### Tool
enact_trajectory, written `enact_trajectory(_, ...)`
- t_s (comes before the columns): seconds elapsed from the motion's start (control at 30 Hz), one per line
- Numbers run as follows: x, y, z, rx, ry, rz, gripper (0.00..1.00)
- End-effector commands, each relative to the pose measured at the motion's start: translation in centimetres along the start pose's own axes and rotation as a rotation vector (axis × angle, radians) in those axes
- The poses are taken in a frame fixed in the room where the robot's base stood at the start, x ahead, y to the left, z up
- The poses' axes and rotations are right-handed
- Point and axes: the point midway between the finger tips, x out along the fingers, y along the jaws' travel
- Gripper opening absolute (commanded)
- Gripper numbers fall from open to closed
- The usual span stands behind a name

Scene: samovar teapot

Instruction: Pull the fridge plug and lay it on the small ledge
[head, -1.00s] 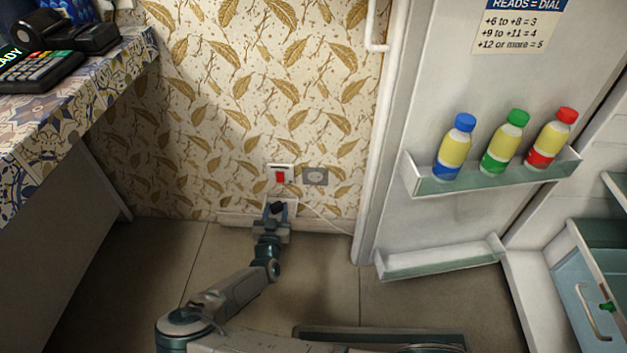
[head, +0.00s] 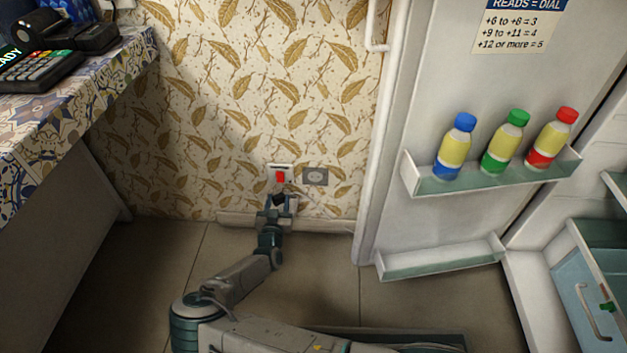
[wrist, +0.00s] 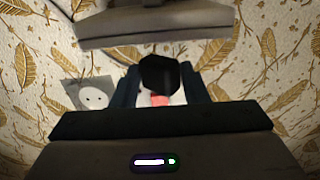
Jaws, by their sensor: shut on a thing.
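The black fridge plug (head: 278,198) is between the fingers of my gripper (head: 277,207), in front of the wall just below a red switch (head: 280,177) on a white plate. In the wrist view the plug (wrist: 160,73) sits between the two dark fingers, hiding part of the white plate and the red part (wrist: 160,99). A pale piece behind my gripper (head: 292,203) looks like the small ledge; a pale slab (wrist: 155,22) crosses the top of the wrist view. Contact between plug and ledge or wall cannot be told.
A grey wall socket (head: 315,176) is right of the red switch, with nothing in it. The open fridge door (head: 395,130) with bottle shelves (head: 492,178) stands to the right. A tiled counter (head: 75,105) is at left. Floor (head: 160,270) left of my arm is clear.

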Motion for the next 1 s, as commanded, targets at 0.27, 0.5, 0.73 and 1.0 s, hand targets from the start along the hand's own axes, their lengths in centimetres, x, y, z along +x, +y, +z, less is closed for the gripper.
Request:
enact_trajectory(0.27,0.5,0.0,0.0,-0.001,0.001,0.000,0.04)
enact_trajectory(0.5,0.5,0.0,0.1,-0.001,0.001,0.000,0.04)
enact_trajectory(0.73,0.5,0.0,0.7,-0.001,0.001,0.000,0.04)
enact_trajectory(1.0,0.4,0.0,1.7,-0.001,0.001,0.000,0.04)
